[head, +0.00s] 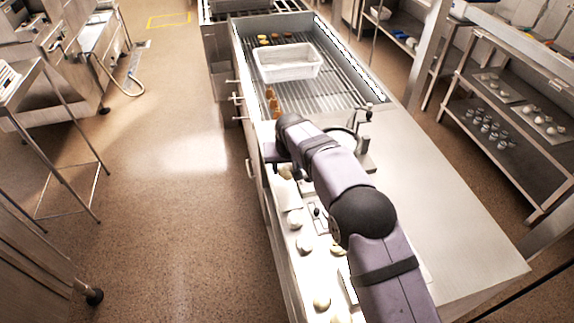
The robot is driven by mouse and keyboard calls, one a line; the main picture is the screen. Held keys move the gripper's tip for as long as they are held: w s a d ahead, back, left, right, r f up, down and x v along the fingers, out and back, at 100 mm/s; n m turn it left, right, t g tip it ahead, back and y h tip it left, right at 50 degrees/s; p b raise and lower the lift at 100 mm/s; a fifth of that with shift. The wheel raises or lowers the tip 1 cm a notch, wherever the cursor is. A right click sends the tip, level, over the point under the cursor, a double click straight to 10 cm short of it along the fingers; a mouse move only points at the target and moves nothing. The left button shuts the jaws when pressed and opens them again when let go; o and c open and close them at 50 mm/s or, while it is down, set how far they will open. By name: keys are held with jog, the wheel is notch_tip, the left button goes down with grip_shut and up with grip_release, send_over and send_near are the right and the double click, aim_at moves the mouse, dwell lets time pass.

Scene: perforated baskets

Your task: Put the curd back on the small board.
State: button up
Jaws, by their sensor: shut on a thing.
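My gripper (272,154) is at the far end of my arm, low over the left edge of the steel counter. Its fingers are small and mostly hidden by my wrist. It is shut on a pale lump, which seems to be the curd (286,172), just below it. Other whitish round lumps (304,245) lie along the counter's left strip, nearer to me. My arm covers part of this strip, and I cannot tell for sure which flat pale piece there is the small board.
A white perforated basket (288,64) stands on the slatted part of the counter, with brown bottles (272,100) nearer and small brown items (276,39) behind. A tap (364,118) rises right of my wrist. The counter's right side (450,220) is clear.

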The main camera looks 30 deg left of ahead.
jog(key=shift+f+b, duration=1.8)
jog(key=shift+f, duration=1.35)
jog(key=shift+f+b, duration=0.4)
jog(key=shift+f, duration=0.15)
